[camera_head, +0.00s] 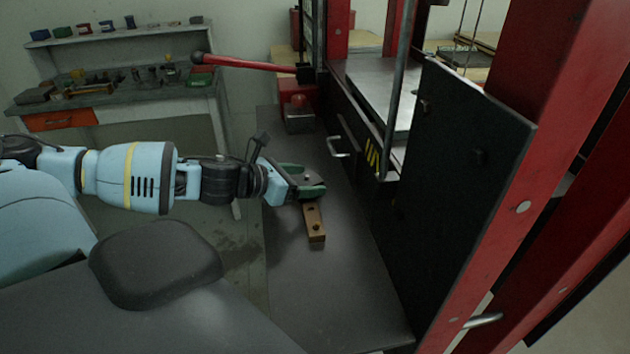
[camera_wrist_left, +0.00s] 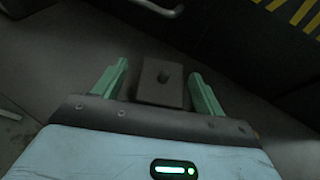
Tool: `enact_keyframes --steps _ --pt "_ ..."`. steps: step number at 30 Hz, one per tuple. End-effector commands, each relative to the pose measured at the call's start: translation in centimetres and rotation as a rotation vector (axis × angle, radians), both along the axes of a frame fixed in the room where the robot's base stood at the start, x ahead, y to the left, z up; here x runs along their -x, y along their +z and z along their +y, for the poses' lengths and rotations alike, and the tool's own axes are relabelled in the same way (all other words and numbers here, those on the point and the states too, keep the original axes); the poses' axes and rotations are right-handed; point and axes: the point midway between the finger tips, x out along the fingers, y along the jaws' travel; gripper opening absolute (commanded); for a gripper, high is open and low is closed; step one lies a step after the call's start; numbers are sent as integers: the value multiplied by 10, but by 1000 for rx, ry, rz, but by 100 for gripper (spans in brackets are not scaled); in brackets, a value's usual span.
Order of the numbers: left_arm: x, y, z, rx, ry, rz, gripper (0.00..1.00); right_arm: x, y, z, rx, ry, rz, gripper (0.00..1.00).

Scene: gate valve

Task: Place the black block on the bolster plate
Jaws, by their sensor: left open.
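A brown, bar-shaped block with holes (camera_head: 315,224) lies on the dark bench top (camera_head: 340,290); no plainly black block shows there. My left gripper (camera_head: 306,183), with green fingers, is at the far end of this block. In the left wrist view the block (camera_wrist_left: 161,84) shows dark brown with one hole, between the open fingers (camera_wrist_left: 158,85), with gaps on both sides. The picture does not settle whether the fingers reach down beside it. A flat grey plate in the red press (camera_head: 378,88) looks like the bolster plate; nothing shows on its visible part. My right gripper is not in view.
A large black panel (camera_head: 455,190) and red press frame stand right of the bench. A metal handle (camera_head: 338,147) juts from the press front. A red lever (camera_head: 245,63) and a grey block with a red knob (camera_head: 299,118) are behind the gripper. The near bench top is clear.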

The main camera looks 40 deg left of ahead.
Motion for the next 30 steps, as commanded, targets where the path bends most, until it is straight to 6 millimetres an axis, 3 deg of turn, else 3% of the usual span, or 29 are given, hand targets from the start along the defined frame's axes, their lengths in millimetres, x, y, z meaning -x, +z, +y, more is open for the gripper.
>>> enact_keyframes --steps 11,27,30 --pt "-1 -3 -4 0 0 -1 70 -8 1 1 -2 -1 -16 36" --pt "-1 -3 -4 -1 0 -1 0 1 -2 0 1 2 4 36" --pt "-2 -1 -4 -2 -2 -7 0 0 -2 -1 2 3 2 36"
